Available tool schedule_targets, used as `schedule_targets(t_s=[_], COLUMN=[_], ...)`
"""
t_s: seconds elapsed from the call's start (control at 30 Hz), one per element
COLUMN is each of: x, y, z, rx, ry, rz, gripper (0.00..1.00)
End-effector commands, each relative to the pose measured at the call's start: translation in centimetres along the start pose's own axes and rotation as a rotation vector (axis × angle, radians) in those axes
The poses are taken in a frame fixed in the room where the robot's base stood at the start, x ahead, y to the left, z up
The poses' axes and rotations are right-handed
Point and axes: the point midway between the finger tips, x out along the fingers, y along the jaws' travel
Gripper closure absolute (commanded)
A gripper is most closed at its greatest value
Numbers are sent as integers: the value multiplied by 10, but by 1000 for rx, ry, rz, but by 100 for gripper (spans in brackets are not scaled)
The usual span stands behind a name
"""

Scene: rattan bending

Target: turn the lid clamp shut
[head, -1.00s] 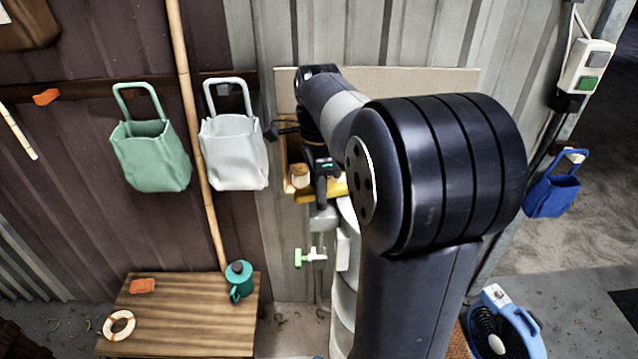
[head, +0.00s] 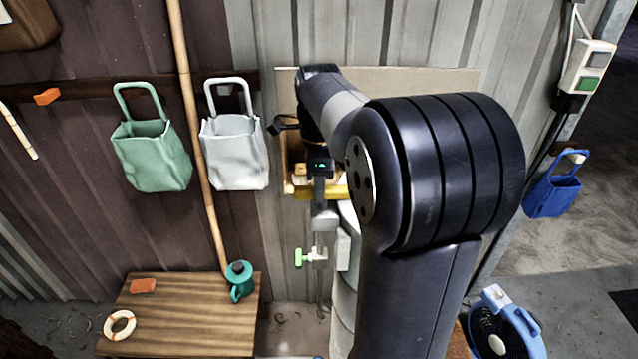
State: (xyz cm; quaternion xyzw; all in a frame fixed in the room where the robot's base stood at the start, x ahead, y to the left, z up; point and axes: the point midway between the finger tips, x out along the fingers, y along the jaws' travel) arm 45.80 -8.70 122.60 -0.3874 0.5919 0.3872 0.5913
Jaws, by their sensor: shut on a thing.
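My gripper (head: 320,190) points down in front of the back wall, left of my large arm joint. It is shut on what seems to be the handle of the lid clamp; the contact is small and partly hidden by the jaws. A yellow bar (head: 335,192) runs just behind the jaws. A grey metal fitting (head: 323,216) sits directly below the jaws. A pale upright cylinder (head: 343,290) stands below and to the right, largely hidden by my arm. The lid itself cannot be made out.
A green-handled valve (head: 300,257) sticks out below the fitting. White (head: 235,155) and green (head: 152,158) bags hang to the left beside a bamboo pole (head: 200,160). A wooden table (head: 185,315) holds a teal can (head: 240,280). A blue fan-like machine (head: 503,325) stands at lower right.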

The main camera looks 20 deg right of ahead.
Motion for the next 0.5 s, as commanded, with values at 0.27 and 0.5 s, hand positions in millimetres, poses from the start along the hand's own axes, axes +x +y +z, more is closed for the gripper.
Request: schedule_targets(t_s=[0.27,0.5], x=[-1,-1], y=[0,0], z=[0,0], rx=[1,0], ry=[0,-1], rz=[-2,-1], gripper=[55,55])
